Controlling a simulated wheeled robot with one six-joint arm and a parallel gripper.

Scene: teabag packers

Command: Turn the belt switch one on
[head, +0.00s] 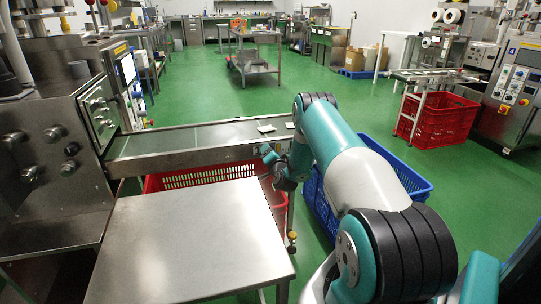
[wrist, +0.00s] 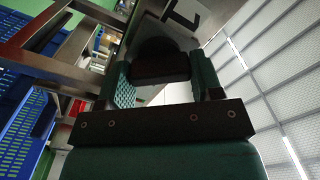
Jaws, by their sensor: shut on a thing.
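In the wrist view, a black rotary knob, belt switch one (wrist: 160,66), sits between the green-padded fingers of my gripper (wrist: 161,80). The gripper is shut on it, one finger at each side. A white label with a black "1" (wrist: 184,14) is just beyond the knob. In the head view, my gripper (head: 272,163) is at the near side of the conveyor (head: 190,137), close to its right end. The switch cannot be made out there. The knob's angle is hard to read, as it is dark.
A steel table (head: 190,240) stands in front of the conveyor. A red crate (head: 215,177) is under the conveyor, and a blue crate (head: 407,178) is beside my arm. Small pale packets (head: 266,128) lie on the belt. Green floor is open behind.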

